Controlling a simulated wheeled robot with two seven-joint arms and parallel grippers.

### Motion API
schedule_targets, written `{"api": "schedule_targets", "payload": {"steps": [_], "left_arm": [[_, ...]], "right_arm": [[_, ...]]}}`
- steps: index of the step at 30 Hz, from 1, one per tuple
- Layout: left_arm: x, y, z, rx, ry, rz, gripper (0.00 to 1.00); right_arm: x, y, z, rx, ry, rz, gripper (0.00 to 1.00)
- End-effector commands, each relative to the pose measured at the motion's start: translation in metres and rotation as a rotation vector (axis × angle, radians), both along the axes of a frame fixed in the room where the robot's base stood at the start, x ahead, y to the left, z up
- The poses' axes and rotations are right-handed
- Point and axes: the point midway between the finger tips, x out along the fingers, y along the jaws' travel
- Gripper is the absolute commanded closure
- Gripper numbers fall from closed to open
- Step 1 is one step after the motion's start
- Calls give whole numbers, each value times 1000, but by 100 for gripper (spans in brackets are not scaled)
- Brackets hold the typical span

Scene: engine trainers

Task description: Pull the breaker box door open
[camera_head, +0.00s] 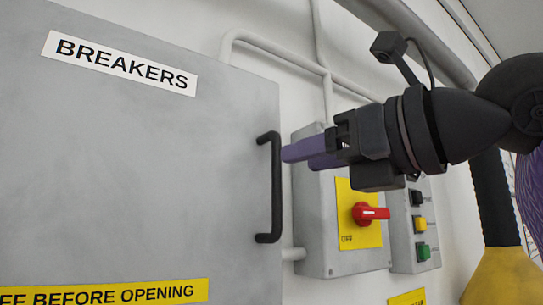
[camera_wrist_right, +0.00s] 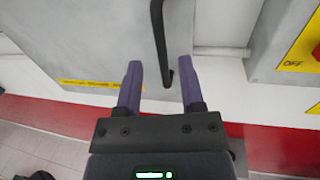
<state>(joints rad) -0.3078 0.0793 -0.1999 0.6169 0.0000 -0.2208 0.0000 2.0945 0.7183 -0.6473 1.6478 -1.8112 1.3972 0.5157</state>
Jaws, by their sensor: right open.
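The grey breaker box door (camera_head: 130,170) fills the left of the head view and looks closed. It carries a white "BREAKERS" label (camera_head: 120,63). Its black vertical handle (camera_head: 275,190) is near the door's right edge. My right gripper (camera_head: 292,156) reaches in from the right, with its purple fingertips close to the upper part of the handle. In the right wrist view the gripper (camera_wrist_right: 160,75) is open, and the handle (camera_wrist_right: 160,45) shows between and beyond the two fingers. I cannot tell whether a finger touches it. My left gripper is not in view.
A grey switch box (camera_head: 320,235) with a red rotary switch (camera_head: 370,213) on a yellow plate stands right of the door. A smaller box with several buttons (camera_head: 418,225) is beside it. Grey pipes (camera_head: 275,48) run along the white wall. A yellow warning strip (camera_head: 110,292) is low on the door.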

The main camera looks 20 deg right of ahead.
Motion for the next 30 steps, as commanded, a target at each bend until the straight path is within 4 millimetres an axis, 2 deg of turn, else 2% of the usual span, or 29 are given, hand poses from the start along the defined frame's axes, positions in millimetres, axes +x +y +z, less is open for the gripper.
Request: {"api": "schedule_targets", "payload": {"steps": [3,6,16,23,30], "left_arm": [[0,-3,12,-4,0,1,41],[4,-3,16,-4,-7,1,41],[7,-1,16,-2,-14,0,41],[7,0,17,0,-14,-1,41],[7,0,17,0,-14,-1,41]], "right_arm": [[22,14,3,-1,4,2,50],[34,21,2,-1,3,2,50],[41,25,0,-1,1,3,50],[40,25,0,-1,1,3,99],[40,25,0,0,0,3,100]]}}
